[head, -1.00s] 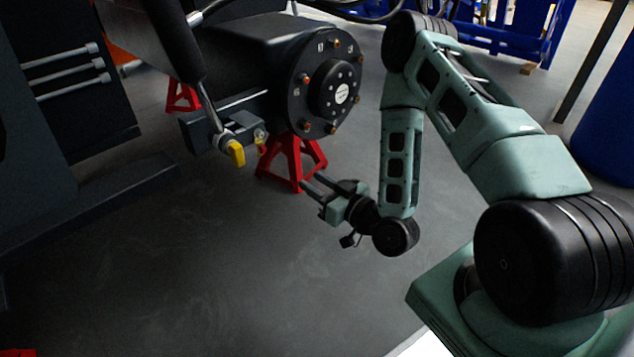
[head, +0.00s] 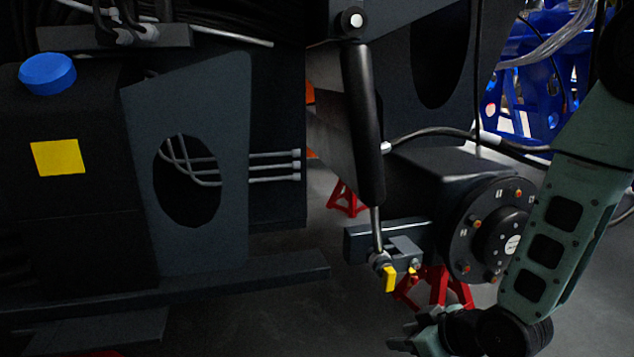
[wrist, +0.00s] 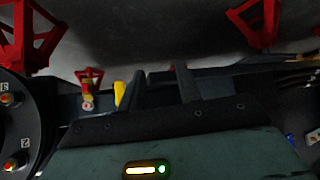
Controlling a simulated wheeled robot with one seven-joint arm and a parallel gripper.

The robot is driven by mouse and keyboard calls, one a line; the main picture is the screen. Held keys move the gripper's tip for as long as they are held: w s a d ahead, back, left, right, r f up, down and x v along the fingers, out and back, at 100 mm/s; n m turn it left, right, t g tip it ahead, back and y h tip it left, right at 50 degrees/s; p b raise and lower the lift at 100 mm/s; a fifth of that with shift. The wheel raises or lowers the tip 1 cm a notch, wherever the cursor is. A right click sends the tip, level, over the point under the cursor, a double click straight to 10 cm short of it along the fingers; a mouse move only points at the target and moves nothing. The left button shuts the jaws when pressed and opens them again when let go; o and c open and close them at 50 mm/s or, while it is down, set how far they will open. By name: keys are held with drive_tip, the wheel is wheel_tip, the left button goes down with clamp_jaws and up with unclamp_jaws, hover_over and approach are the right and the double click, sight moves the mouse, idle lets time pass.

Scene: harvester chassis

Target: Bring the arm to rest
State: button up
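My arm, green with black joints, comes down the right side of the head view, with its lower link (head: 548,262) partly in front of the round hub. My gripper (head: 398,342) is low in that view, below the yellow-tipped fitting and cut near the bottom edge. In the wrist view, its two dark fingers (wrist: 161,86) stand apart with nothing held between them. The yellow tip (wrist: 120,93) shows just left of the fingers there; I cannot tell how far off it is.
The harvester chassis (head: 215,235) fills the left. A black hub (head: 482,236) with orange-tipped studs stands near my arm, above a red stand (head: 440,287). A cylinder (head: 362,125) hangs down to a yellow-tipped fitting (head: 389,279). Blue racks (head: 545,70) stand behind. Some grey floor is clear below.

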drive_tip(key=s+a+r+g+h+p, duration=0.1)
drive_tip(key=s+r+g+h, duration=0.25)
drive_tip(key=s+r, duration=0.6)
drive_tip(key=s+a+r+g+h+p, duration=0.15)
drive_tip(key=s+r+g, duration=0.35)
drive_tip(key=s, duration=0.8)
wheel_tip(320, 180, up, 38)
drive_tip(key=t+p, duration=0.1)
drive_tip(key=p, duration=3.6)
